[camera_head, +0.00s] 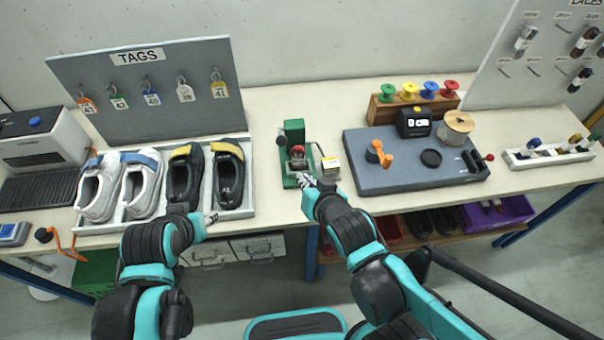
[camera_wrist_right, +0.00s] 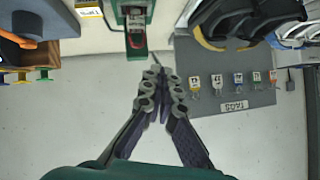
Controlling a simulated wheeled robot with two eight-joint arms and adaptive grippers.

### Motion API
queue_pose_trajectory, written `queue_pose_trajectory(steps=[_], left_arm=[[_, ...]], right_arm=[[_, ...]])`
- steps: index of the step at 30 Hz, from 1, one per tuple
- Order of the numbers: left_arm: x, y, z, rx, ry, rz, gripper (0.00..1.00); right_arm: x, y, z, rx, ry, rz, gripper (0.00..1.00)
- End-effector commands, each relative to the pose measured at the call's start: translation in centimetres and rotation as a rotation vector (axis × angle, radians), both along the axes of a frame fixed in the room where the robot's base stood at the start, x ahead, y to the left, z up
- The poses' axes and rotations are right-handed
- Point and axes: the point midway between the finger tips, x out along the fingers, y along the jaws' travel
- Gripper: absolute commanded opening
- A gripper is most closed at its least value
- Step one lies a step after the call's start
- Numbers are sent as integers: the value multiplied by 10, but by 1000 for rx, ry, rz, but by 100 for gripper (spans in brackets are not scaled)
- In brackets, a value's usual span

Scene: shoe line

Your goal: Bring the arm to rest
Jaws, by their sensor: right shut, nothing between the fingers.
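My right gripper (camera_head: 309,181) is at the front edge of the bench, close to a small green press (camera_head: 293,135). In the right wrist view its fingers (camera_wrist_right: 163,82) are together, with nothing between them, and the green press (camera_wrist_right: 136,48) shows just beyond the tips. My left gripper (camera_head: 210,218) is low at the front of the shoe tray, near the dark shoes. Only a small part of it shows beyond the wrist, so its jaws cannot be made out.
A white tray (camera_head: 150,222) holds white shoes (camera_head: 98,190) and dark shoes (camera_head: 230,176). A tag board (camera_head: 140,95) stands behind. Right of the press are a small yellow-and-white box (camera_head: 330,168) and a grey fixture board (camera_head: 400,180) with a spool (camera_head: 458,126). Bare bench lies behind the press.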

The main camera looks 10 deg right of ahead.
Motion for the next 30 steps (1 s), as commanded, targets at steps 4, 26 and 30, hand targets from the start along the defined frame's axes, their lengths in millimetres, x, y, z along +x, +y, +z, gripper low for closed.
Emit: queue_pose_trajectory(steps=[4,26,30], left_arm=[[0,0,0,0,0,0,40],[0,0,-47,0,0,0,40],[0,0,-52,0,0,0,40]], right_arm=[[0,0,0,0,0,0,0],[-49,-95,-48,-247,282,-25,0],[-67,-108,-50,-284,346,-5,0]])
